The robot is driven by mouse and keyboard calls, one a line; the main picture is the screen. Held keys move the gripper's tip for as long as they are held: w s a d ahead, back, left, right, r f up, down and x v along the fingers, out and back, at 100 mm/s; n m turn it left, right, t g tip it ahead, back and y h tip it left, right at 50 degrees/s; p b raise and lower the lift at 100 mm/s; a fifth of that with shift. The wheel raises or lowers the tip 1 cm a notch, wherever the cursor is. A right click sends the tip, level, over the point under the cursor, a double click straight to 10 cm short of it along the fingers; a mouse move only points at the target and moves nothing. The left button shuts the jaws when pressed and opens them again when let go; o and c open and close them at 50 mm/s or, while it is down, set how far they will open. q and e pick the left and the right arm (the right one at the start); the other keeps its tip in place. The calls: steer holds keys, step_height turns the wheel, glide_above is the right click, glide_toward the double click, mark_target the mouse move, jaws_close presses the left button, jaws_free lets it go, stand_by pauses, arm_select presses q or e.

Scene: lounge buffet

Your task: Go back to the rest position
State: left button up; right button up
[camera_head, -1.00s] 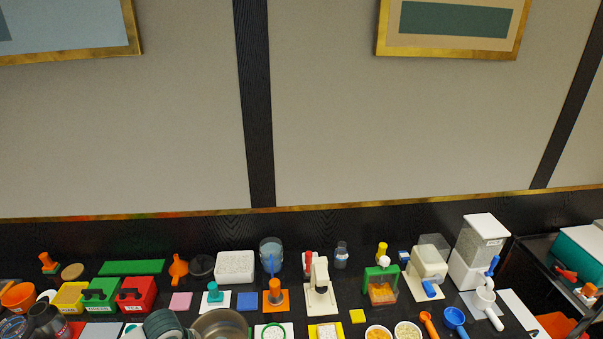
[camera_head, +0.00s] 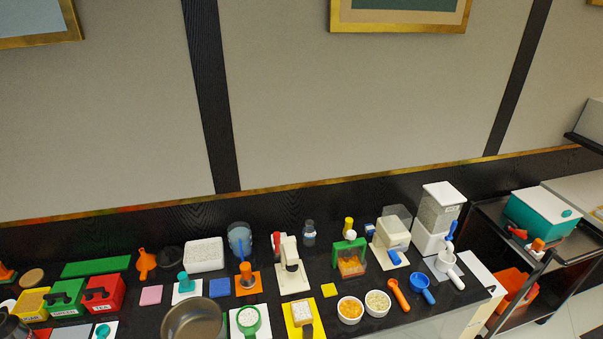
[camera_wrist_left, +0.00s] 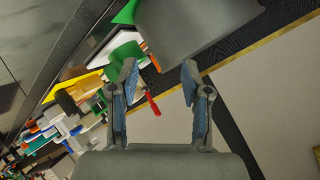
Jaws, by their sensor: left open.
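My left gripper (camera_wrist_left: 160,85) shows in the left wrist view with its two blue-padded fingers spread apart. Nothing is held between them. Behind the fingers, the wrist view shows the counter's items at a tilt, with a red handle-like piece (camera_wrist_left: 152,103) seen in the gap and a grey surface (camera_wrist_left: 195,30) above. In the head view neither gripper can be made out. A dark rounded form at the lower left corner cannot be identified for sure.
The dark counter (camera_head: 110,260) holds red (camera_head: 103,292), green (camera_head: 68,298) and yellow boxes, a metal pot (camera_head: 194,322), two bowls, blue and orange scoops and a white dispenser (camera_head: 437,215). A cart (camera_head: 490,208) with a teal box (camera_head: 541,215) stands at the right.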

arm_select(q)
steer(key=s+d+f+n+g+h, duration=0.1)
steer(key=s+d+f+n+g, duration=0.1)
steer(key=s+f+g, duration=0.5)
steer(key=s+d+f+n+g+h, duration=0.15)
steer(key=s+f, duration=0.25)
steer(key=s, duration=0.6)
step_height(320, 180, down, 23)
steer(key=g, duration=0.2)
steer(key=s+a+f, duration=0.1)
steer(key=s+f, duration=1.3)
steer(key=f, duration=0.3)
steer(key=shift+s+a, duration=0.25)
steer(key=shift+s, duration=0.1)
steer(key=shift+g, duration=0.25)
